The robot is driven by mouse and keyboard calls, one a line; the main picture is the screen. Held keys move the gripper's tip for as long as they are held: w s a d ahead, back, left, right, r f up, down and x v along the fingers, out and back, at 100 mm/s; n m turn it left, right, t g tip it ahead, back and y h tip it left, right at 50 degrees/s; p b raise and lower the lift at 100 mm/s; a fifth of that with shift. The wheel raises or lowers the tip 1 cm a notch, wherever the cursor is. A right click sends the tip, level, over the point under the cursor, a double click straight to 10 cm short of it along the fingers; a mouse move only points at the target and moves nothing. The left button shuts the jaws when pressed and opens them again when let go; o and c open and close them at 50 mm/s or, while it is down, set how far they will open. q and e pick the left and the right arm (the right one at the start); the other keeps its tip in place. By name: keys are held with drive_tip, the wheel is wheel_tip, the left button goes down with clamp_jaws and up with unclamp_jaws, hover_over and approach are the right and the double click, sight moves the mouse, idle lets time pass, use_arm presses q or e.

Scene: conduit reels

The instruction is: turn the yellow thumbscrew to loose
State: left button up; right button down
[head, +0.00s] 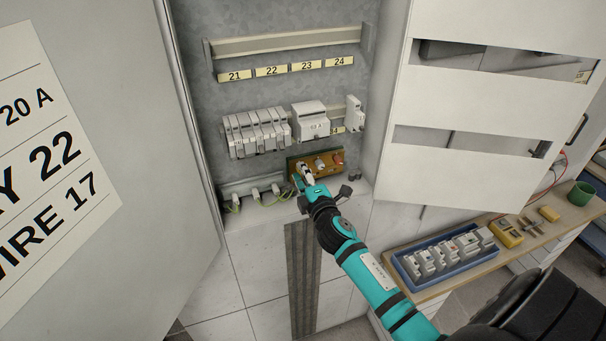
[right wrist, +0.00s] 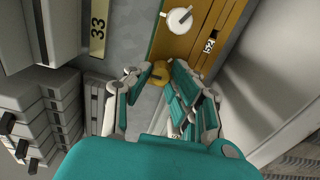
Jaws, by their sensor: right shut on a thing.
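The yellow thumbscrew (right wrist: 160,75) shows in the right wrist view between the fingers of my right gripper (right wrist: 156,78). That gripper is shut on it. In the head view my right gripper (head: 300,172) is at the left end of an orange-brown panel (head: 328,171) and hides the thumbscrew. A white knob (head: 320,163) and a red knob (head: 338,158) sit to the right of it on the panel. The white knob also shows in the right wrist view (right wrist: 178,20), above the thumbscrew. My left gripper is not in view.
The panel sits low in an open cabinet. Grey modules (head: 256,132) and a larger device (head: 312,120) are on the rail above. Connectors with green-yellow wires (head: 254,194) are to the left. The cabinet door (head: 480,90) stands open at right, above a bench with a blue tray (head: 408,278).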

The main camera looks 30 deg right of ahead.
drive_tip(key=c, duration=1.2)
unclamp_jaws()
drive_tip(key=v, duration=1.2)
drive_tip(key=shift+f, duration=0.1)
